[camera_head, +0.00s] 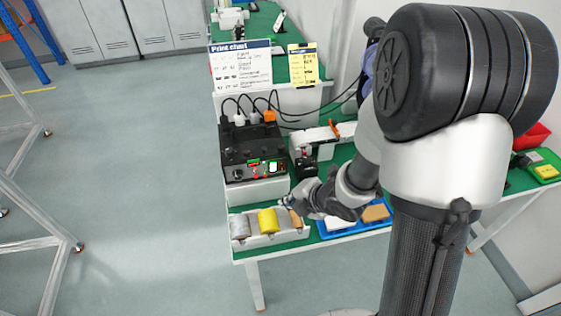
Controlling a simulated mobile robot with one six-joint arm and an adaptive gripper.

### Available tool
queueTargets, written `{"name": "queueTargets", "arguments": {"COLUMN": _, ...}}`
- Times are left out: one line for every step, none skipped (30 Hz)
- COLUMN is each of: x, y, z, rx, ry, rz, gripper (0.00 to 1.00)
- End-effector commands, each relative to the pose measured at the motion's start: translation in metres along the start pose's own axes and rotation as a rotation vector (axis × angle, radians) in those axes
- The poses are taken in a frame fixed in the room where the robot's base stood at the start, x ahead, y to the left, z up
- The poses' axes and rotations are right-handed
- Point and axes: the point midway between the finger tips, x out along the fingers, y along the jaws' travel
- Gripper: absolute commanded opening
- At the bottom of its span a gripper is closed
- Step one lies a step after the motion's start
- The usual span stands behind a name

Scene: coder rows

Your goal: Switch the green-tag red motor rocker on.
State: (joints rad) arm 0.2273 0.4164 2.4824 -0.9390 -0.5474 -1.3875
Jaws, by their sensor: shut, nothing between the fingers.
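A dark controller box (250,145) stands on a white base on the green table. Its front panel has a small green lit display (272,167) at the right, a round dark knob at the left and small red marks (254,163) between them. The red motor rocker and its green tag are too small to tell apart, and so is the rocker's position. My gripper (288,203) is shut and empty. In the picture it is below and right of the panel, near the spools, and appears apart from the panel.
A white rack holds a grey spool (239,227), a yellow spool (267,221) and a brown one in front of the box. A blue tray (378,225) lies right of it. Black cables and a white sign (240,68) are behind. Open floor lies left.

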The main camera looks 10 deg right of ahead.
Motion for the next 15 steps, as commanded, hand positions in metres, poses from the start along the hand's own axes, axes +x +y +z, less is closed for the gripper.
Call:
{"name": "queueTargets", "arguments": {"x": 0.0003, "y": 0.0, "z": -0.0002, "rx": -0.003, "ry": 0.002, "rz": 0.001, "gripper": 0.0}}
{"name": "queueTargets", "arguments": {"x": 0.0003, "y": 0.0001, "z": -0.0002, "rx": -0.004, "ry": 0.002, "rz": 0.002, "gripper": 0.0}}
{"name": "queueTargets", "arguments": {"x": 0.0002, "y": 0.0003, "z": -0.0002, "rx": -0.004, "ry": 0.001, "rz": 0.002, "gripper": 0.0}}
{"name": "queueTargets", "arguments": {"x": 0.0001, "y": 0.0003, "z": -0.0001, "rx": -0.003, "ry": 0.001, "rz": 0.002, "gripper": 0.0}}
{"name": "queueTargets", "arguments": {"x": 0.0001, "y": 0.0003, "z": -0.0001, "rx": -0.003, "ry": 0.001, "rz": 0.001, "gripper": 0.0}}
{"name": "queueTargets", "arguments": {"x": 0.0, "y": 0.0004, "z": -0.0001, "rx": -0.002, "ry": 0.001, "rz": 0.001, "gripper": 0.0}}
{"name": "queueTargets", "arguments": {"x": 0.0, "y": 0.0004, "z": 0.0, "rx": -0.002, "ry": 0.001, "rz": 0.001, "gripper": 0.0}}
{"name": "queueTargets", "arguments": {"x": 0.0, "y": 0.0004, "z": 0.0, "rx": -0.002, "ry": 0.0, "rz": 0.001, "gripper": 0.0}}
{"name": "queueTargets", "arguments": {"x": 0.0002, "y": 0.0006, "z": 0.0002, "rx": -0.001, "ry": 0.0, "rz": 0.001, "gripper": 0.0}}
{"name": "queueTargets", "arguments": {"x": 0.0006, "y": 0.001, "z": 0.0005, "rx": -0.001, "ry": 0.0, "rz": 0.001, "gripper": 0.0}}
{"name": "queueTargets", "arguments": {"x": 0.0012, "y": 0.0015, "z": 0.001, "rx": -0.001, "ry": 0.0, "rz": 0.001, "gripper": 0.0}}
{"name": "queueTargets", "arguments": {"x": 0.0023, "y": 0.0025, "z": 0.0019, "rx": -0.001, "ry": 0.0, "rz": 0.001, "gripper": 0.0}}
{"name": "queueTargets", "arguments": {"x": 0.0036, "y": 0.0036, "z": 0.0029, "rx": 0.0, "ry": 0.001, "rz": 0.001, "gripper": 0.0}}
{"name": "queueTargets", "arguments": {"x": 0.0053, "y": 0.0049, "z": 0.0042, "rx": 0.0, "ry": 0.001, "rz": 0.001, "gripper": 0.0}}
{"name": "queueTargets", "arguments": {"x": 0.0079, "y": 0.0071, "z": 0.0063, "rx": 0.0, "ry": 0.001, "rz": 0.001, "gripper": 0.0}}
